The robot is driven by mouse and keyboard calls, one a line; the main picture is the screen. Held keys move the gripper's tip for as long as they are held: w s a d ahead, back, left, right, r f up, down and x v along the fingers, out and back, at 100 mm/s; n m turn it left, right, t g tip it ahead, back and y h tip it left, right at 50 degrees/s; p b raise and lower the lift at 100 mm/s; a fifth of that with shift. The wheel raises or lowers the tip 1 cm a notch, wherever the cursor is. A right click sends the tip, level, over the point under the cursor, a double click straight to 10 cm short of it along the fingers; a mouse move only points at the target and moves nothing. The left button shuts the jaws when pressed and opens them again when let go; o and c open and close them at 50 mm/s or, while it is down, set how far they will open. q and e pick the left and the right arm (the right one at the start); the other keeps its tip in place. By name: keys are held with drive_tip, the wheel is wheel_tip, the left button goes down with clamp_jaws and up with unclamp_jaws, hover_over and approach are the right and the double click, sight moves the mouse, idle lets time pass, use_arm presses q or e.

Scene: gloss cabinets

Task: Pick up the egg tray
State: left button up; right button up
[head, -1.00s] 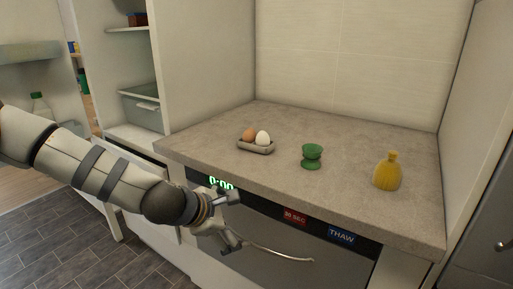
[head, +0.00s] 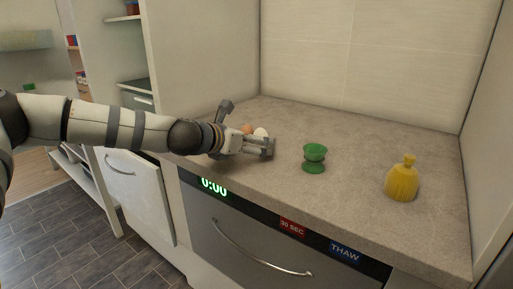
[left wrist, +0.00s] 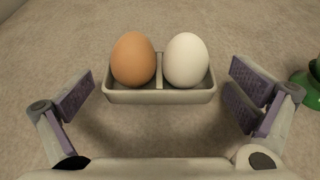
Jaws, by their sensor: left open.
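The egg tray (left wrist: 160,97) is a small grey tray with two compartments, seen in the left wrist view on the counter. A brown egg (left wrist: 134,60) sits in its left compartment and a white egg (left wrist: 186,60) in its right one. In the head view the brown egg (head: 247,130) and white egg (head: 261,133) show partly behind my left gripper (head: 250,128), which hides most of the tray. My left gripper (left wrist: 160,92) is open, one finger on each side of the tray with gaps between. My right gripper is in neither view.
A green cup-shaped object (head: 314,157) stands to the right of the tray, and a yellow vase-like object (head: 402,180) farther right. The counter (head: 350,130) is otherwise clear. An appliance with a curved handle (head: 255,262) is below its front edge.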

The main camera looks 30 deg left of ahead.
use_arm(q)
drive_tip(key=shift+w+f, duration=0.35)
drive_tip(key=shift+w, duration=0.05)
drive_tip(key=shift+r, duration=0.25)
drive_tip(key=c, duration=1)
